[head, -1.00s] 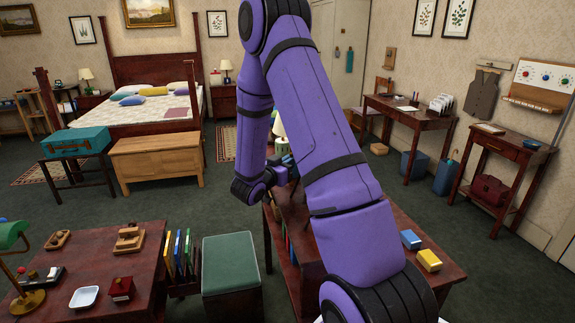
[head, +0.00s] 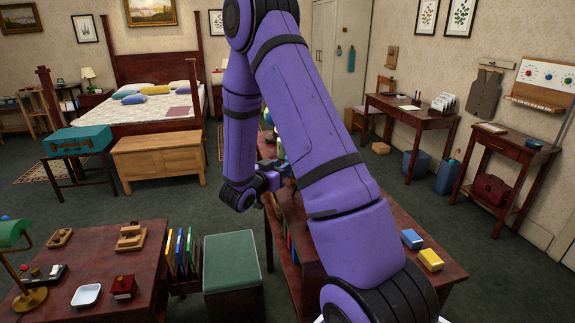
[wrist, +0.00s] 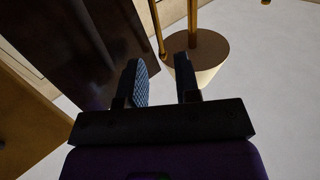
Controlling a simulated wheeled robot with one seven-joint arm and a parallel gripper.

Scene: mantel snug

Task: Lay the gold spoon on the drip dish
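My gripper (wrist: 160,66) is open in the wrist view, with a gap between its two dark fingers and nothing seen held. In the head view my gripper (head: 277,176) is small and partly hidden by my arm, over the dark wooden furniture at centre. I cannot make out the gold spoon in any view. A small white square dish (head: 86,296) lies on the left table, well apart from my gripper; I cannot tell whether it is the drip dish. A gold rod (wrist: 157,28) shows beyond the fingertips, near a cream shade-like form (wrist: 207,62).
The left table (head: 75,253) also holds a green lamp (head: 14,234) and a red box (head: 123,287). A green-topped stool (head: 232,262) stands beside it. Carpet is open toward the bed.

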